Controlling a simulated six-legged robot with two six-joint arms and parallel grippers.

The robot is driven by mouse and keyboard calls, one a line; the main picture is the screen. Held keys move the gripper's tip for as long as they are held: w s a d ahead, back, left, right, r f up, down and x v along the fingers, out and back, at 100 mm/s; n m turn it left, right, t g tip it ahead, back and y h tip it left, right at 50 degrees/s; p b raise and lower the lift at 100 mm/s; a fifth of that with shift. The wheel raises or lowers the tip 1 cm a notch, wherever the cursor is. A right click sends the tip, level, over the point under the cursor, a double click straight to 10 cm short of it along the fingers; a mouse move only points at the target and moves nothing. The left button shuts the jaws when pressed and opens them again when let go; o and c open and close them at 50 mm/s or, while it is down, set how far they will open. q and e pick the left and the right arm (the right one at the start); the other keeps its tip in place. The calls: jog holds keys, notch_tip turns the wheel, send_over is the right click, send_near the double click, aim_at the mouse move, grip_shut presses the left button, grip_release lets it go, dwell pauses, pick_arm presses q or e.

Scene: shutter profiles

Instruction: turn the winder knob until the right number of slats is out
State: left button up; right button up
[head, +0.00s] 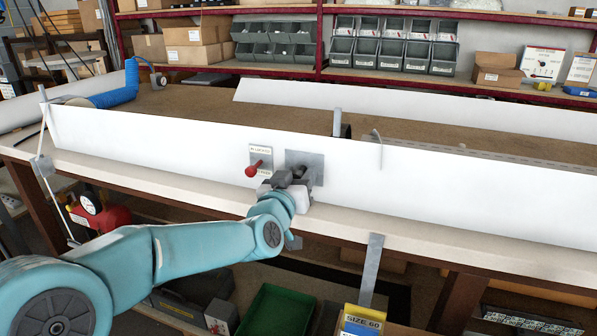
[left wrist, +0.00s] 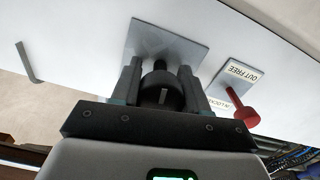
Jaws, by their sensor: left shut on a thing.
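The dark winder knob (left wrist: 160,88) sits on a grey square plate (left wrist: 170,40) on the white front panel. My left gripper (head: 293,178) is at this knob, its two fingers closed on the knob's sides in the left wrist view (left wrist: 160,82). A pale mark runs along the knob's face. In the head view the gripper largely covers the knob, while the plate (head: 316,166) shows behind it. I cannot make out or count any slats. My right gripper is not in view.
A red-ended lever (head: 252,171) stands out close left of the knob, by a small sign (head: 260,152) reading partly "FREE" and "LOCKED". The long white panel (head: 450,185) runs along the bench. A thin hooked rod (head: 380,148) stands to the right.

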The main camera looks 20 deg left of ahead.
pick_arm(q)
jog(key=m+p, duration=0.1)
jog(key=m, duration=0.3)
jog(key=shift+m+p, duration=0.55)
jog(key=shift+m, duration=0.95)
jog(key=o, duration=1)
jog(key=shift+o, duration=0.2)
jog(key=s, duration=1.6)
jog(key=shift+s+a, duration=0.2)
jog(key=shift+a, duration=0.1)
